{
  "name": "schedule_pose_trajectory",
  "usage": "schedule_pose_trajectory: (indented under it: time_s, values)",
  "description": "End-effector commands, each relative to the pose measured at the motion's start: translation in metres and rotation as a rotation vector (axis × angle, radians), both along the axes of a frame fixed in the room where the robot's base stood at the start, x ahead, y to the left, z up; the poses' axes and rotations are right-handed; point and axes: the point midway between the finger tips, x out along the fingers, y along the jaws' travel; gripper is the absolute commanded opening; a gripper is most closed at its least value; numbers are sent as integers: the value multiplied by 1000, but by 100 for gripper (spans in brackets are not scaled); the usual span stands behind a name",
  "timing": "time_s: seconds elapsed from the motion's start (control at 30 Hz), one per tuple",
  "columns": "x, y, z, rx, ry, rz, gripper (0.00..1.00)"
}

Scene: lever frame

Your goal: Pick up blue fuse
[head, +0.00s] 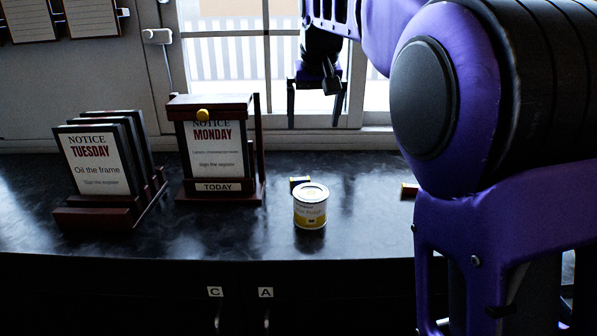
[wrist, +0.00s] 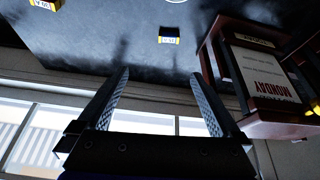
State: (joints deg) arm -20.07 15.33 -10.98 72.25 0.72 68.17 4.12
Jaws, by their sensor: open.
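A small dark block with a yellow label (head: 299,183) stands on the dark counter, just behind a tin. In the wrist view its top looks dark blue (wrist: 169,36), so it appears to be the blue fuse; its label is too small to read. In the head view the tin hides part of it. My gripper (head: 315,124) is open and empty, raised in front of the window, above and behind the block. In the wrist view the block lies beyond the gap between my two fingertips (wrist: 170,73), apart from them.
The yellow and white tin (head: 310,210) stands close in front of the block. A second small yellow-labelled block (head: 409,190) lies to the right. A wooden frame with a MONDAY notice (head: 214,150) and a rack of notices (head: 98,165) stand left. The window (head: 225,60) is behind.

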Motion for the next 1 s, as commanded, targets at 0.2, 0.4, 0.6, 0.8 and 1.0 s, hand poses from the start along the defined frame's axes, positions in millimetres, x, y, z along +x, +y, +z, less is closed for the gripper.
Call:
schedule_pose_trajectory:
  time_s: [0.2, 0.4, 0.6, 0.8, 1.0]
  values:
    - [2, 14, -16, 3, 40, 35, 100]
    - [14, 17, -50, 2, 43, 36, 100]
    - [31, 19, -91, 2, 42, 36, 100]
    - [43, 20, -118, 3, 39, 36, 100]
    - [46, 21, -128, 3, 39, 36, 100]
